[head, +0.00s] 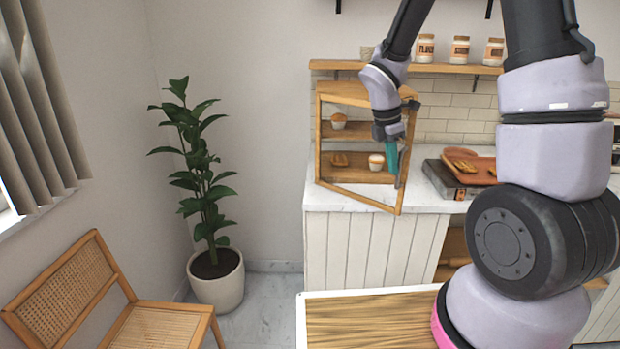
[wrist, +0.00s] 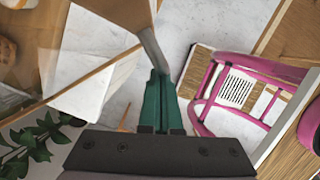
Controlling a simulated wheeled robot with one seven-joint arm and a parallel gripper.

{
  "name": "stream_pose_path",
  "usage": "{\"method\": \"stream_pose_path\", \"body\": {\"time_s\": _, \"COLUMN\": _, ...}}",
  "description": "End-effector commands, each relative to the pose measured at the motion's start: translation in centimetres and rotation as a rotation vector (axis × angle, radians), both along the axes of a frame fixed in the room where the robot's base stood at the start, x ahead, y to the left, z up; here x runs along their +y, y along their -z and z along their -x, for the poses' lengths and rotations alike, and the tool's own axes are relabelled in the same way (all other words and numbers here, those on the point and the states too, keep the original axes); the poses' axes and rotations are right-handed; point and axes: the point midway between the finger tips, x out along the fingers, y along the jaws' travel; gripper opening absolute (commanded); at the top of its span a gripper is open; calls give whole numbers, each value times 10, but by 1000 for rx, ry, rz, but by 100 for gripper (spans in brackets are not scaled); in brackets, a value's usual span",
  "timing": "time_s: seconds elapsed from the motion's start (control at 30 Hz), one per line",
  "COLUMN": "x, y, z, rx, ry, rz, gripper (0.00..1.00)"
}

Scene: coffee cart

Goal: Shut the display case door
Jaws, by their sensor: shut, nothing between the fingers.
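The display case (head: 318,128) is a wooden cabinet with shelves on the white counter. Its wood-framed glass door (head: 362,197) stands partly open, hinged at the left, its free edge swung out toward me at the right. A dark grey handle (head: 404,165) runs along that free edge; it also shows in the wrist view (wrist: 153,47). My gripper (head: 392,172) has teal fingers, shut and empty, pointing down at the free edge. In the wrist view the fingertips (wrist: 158,78) lie right beside the handle; I cannot tell whether they touch it.
Pastries and cups stand on the case shelves. A tray of pastries (head: 470,168) sits on a dark box to the right of the case. A wooden-topped table (head: 370,318) is in front. A potted plant (head: 214,283) and a cane chair (head: 150,325) are left.

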Motion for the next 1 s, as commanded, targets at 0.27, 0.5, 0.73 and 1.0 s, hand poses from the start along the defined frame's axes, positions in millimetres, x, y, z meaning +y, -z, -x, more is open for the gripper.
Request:
{"method": "stream_pose_path", "body": {"time_s": 0.27, "x": -61, "y": 1, "z": -57, "rx": -1, "ry": -252, "rz": -1, "gripper": 0}}
{"method": "stream_pose_path", "body": {"time_s": 0.5, "x": -93, "y": 1, "z": -107, "rx": -2, "ry": -450, "rz": -1, "gripper": 0}}
{"method": "stream_pose_path", "body": {"time_s": 0.73, "x": -108, "y": 0, "z": -144, "rx": -1, "ry": -544, "rz": 0, "gripper": 0}}
{"method": "stream_pose_path", "body": {"time_s": 1.0, "x": -114, "y": 0, "z": -164, "rx": 0, "ry": -543, "rz": -1, "gripper": 0}}
